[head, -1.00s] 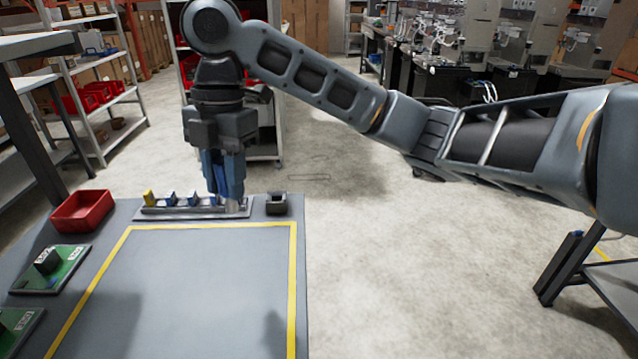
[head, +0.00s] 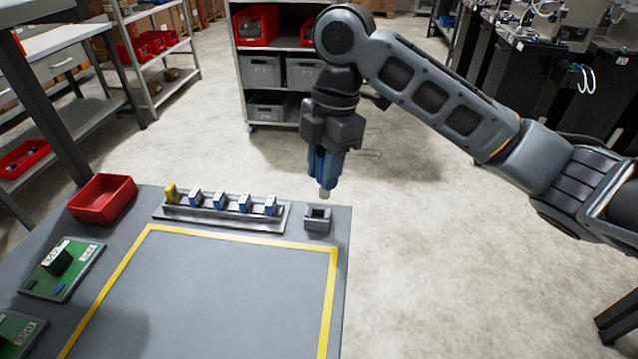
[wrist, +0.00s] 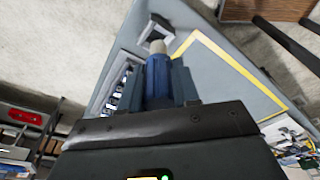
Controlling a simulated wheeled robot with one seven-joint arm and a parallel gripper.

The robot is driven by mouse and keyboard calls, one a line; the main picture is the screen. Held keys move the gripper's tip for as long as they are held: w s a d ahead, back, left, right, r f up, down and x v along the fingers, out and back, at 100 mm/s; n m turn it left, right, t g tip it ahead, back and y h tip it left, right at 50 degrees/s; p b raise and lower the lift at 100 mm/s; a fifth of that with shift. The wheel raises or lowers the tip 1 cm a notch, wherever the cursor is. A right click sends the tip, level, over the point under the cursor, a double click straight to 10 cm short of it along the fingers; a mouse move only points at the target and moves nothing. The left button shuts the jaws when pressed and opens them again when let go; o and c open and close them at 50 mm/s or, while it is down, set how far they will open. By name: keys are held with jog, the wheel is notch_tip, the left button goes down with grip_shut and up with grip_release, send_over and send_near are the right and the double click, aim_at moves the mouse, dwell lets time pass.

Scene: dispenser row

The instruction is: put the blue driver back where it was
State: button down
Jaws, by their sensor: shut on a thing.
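My gripper (head: 323,172) is shut on the blue driver (wrist: 157,80), which hangs roughly upright between the fingers with its pale tip down. In the head view the pale tip (head: 324,194) shows just above and behind a small grey square holder (head: 318,225). In the wrist view the tip overlaps the edge of the holder (wrist: 143,32); I cannot tell whether it is centred over the opening. A grey rack (head: 225,221) stands left of the holder, with one yellow piece (head: 171,193) and several blue pieces (head: 220,200) in a row.
A red bin (head: 103,200) sits at the table's left, near a green board (head: 62,270) with a black block. A yellow-taped area (head: 220,300) in front of the rack is clear. The table's edge is close right of the holder. A shelf cart (head: 275,75) stands behind.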

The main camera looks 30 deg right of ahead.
aim_at(318, 181)
jog(key=shift+w+a+f, duration=0.2)
jog(key=shift+a+f, duration=0.15)
jog(key=shift+a, duration=0.15)
notch_tip(318, 181, down, 4)
jog(key=shift+r+p, duration=0.15)
jog(key=shift+p, duration=0.3)
jog(key=shift+a, duration=0.1)
jog(key=shift+f+b, duration=0.35)
jog(key=shift+f, duration=0.35)
jog(key=c, duration=0.8)
grip_release()
jog(key=shift+r, duration=0.1)
jog(key=r, duration=0.4)
jog(key=d+r, duration=0.1)
jog(key=r, duration=0.3)
jog(key=d+r, duration=0.1)
jog(key=r, duration=0.4)
jog(key=shift+w+b, duration=0.15)
jog(key=shift+b, duration=0.25)
